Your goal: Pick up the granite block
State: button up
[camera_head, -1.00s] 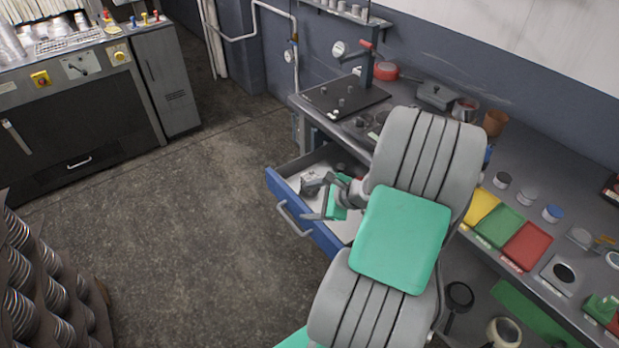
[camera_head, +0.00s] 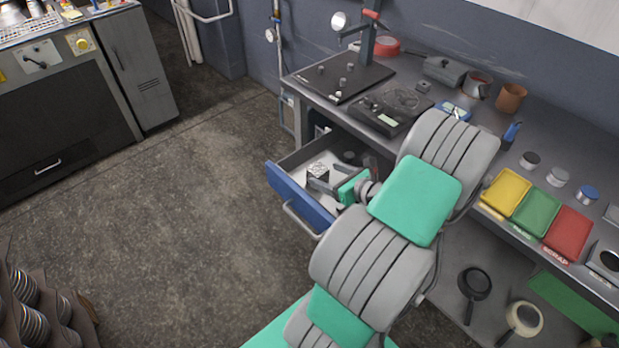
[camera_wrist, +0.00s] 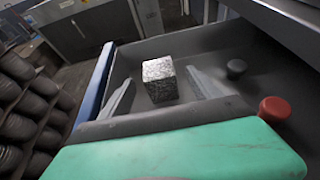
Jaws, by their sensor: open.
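The granite block (camera_wrist: 159,80) is a speckled grey cube inside the open drawer (camera_wrist: 205,45). In the wrist view it stands ahead of my gripper (camera_wrist: 160,95), roughly between the two spread fingers, with bare drawer floor around it. I cannot tell whether a finger touches it. In the head view the block (camera_head: 317,170) shows at the drawer's left part, by the tip of my gripper (camera_head: 328,185). My gripper is open and empty. My arm hides the drawer's right part in the head view.
A dark knob-like piece (camera_wrist: 236,68) and a red-topped one (camera_wrist: 275,109) stand in the drawer to the right of my gripper. The drawer's blue front (camera_head: 296,200) and the bench top (camera_head: 440,105) border the space. Yellow, green and red trays (camera_head: 567,233) lie on the bench.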

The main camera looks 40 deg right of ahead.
aim_at(312, 169)
jog(key=x, duration=0.8)
jog(key=shift+w+a+f+p, duration=0.15)
jog(key=shift+f+p, duration=0.15)
jog(key=shift+p, duration=0.05)
jog(key=shift+c, duration=0.3)
grip_shut()
jog(key=shift+r, duration=0.1)
